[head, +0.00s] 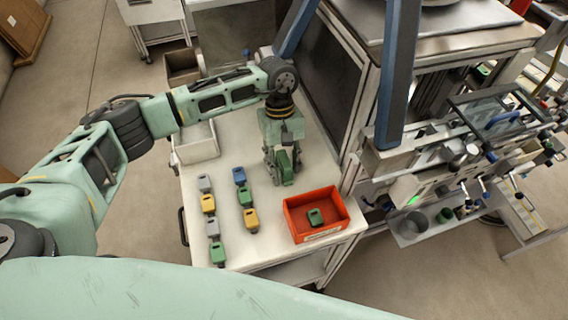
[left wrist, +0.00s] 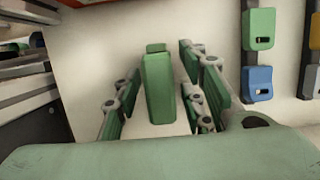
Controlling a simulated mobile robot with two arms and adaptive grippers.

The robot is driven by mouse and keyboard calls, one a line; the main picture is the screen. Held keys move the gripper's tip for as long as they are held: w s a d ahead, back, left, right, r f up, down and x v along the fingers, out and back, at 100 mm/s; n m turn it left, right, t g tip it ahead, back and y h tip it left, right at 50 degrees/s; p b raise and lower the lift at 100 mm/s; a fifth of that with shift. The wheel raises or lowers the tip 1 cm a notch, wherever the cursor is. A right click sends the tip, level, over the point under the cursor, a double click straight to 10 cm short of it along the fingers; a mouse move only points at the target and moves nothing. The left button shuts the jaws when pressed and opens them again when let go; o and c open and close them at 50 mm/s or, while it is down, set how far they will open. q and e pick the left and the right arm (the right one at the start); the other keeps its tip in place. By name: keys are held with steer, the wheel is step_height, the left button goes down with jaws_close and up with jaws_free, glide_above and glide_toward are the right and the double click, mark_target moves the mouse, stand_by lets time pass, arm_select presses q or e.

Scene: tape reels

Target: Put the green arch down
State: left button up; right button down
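The green arch (head: 286,168) is at the back middle of the white table (head: 270,220), behind the red bin. In the left wrist view the arch (left wrist: 160,88) shows as an upright green block between the fingers. My left gripper (head: 282,168) points down around it. In the left wrist view my left gripper (left wrist: 158,105) is open, with a gap between the arch and the finger pads on both sides. The arch appears to stand on the table; its base is partly hidden. My right gripper is not in view.
Two rows of grey, yellow, green and blue pieces (head: 208,204) lie to the left on the table. A red bin (head: 335,231) at the front right holds one green piece (head: 316,217). A white bin (head: 196,150) stands at the back left. A machine frame borders the table's back right.

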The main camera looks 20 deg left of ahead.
arm_select(q)
steer(key=shift+r, duration=0.15)
steer(key=shift+w+r, duration=0.15)
steer(key=b+v, duration=0.5)
steer(key=v, duration=0.5)
steer(key=shift+r, duration=0.4)
steer(key=shift+w+a+r, duration=0.1)
steer(key=shift+r, duration=0.35)
